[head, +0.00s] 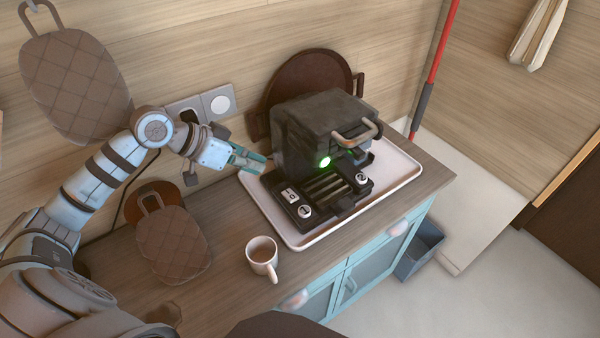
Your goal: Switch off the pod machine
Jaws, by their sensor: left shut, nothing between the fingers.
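The dark pod machine (312,138) stands on a white tray (297,239) on the wooden counter. A green light (325,162) glows on its front. It has a metal handle (358,136) and a low front part with a slatted grille (326,186). A small white panel (289,196) and round labels marked 1 (305,211) and 2 (362,179) show there. My left gripper (262,164) is shut and empty, at the machine's left side above the tray's left edge. I cannot tell whether it touches the machine. My right gripper is not in view.
A white mug (262,256) stands on the counter in front of the tray. A brown quilted pad (173,244) lies left of it; another (75,85) hangs on the wall. Wall sockets (216,102) are behind my left arm. A grey bin (420,251) stands on the floor at right.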

